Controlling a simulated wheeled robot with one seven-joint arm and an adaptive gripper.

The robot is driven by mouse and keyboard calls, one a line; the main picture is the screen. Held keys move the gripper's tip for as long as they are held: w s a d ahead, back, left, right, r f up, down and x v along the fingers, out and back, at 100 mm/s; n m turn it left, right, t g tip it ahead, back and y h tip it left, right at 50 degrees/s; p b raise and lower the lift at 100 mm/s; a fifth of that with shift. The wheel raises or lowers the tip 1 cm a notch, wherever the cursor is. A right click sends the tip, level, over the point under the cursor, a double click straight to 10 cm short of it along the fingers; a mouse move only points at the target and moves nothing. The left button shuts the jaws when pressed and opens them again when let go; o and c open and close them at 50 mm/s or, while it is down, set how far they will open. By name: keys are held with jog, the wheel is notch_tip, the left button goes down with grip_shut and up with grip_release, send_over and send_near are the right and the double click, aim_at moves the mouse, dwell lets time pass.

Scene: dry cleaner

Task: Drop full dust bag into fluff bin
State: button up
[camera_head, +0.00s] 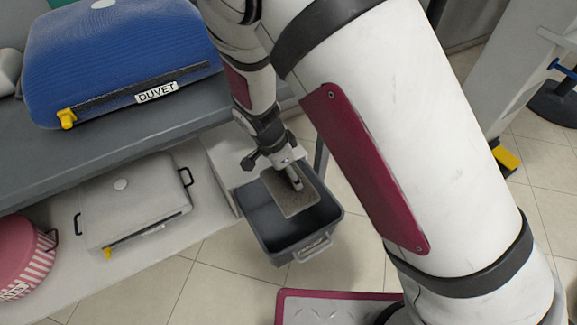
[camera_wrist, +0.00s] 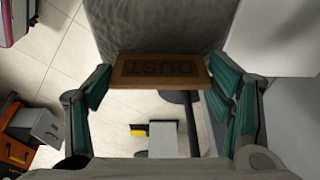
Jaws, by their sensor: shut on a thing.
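The dust bag (camera_head: 288,199) is a flat grey-brown piece. In the wrist view the bag (camera_wrist: 155,25) looks grey and fuzzy, with a brown strip marked DUST (camera_wrist: 158,71). My gripper (camera_head: 287,176) is shut on the bag's strip end; in the wrist view its teal-padded fingers (camera_wrist: 158,88) stand on both sides of the strip. The fluff bin (camera_head: 262,229) is a dark grey open box with a pale label and a handle on its near side. The bag overlaps the bin's opening in the head view. I cannot tell its exact height against the rim.
A grey bench (camera_head: 110,118) carries a blue DUVET case (camera_head: 120,60). A grey case (camera_head: 135,210) and a pink striped round box (camera_head: 22,255) sit on the lower shelf. A pale box-like block (camera_head: 226,165) stands close beside the bin. Tiled floor is clear before the bin.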

aim_at(287, 181)
jog(key=shift+f+b, duration=1.8)
jog(key=shift+f, duration=1)
jog(key=o, duration=1.7)
jog(key=shift+c, duration=0.2)
jog(key=shift+r, duration=0.15)
jog(key=v, duration=1.1)
jog(key=shift+r, duration=0.4)
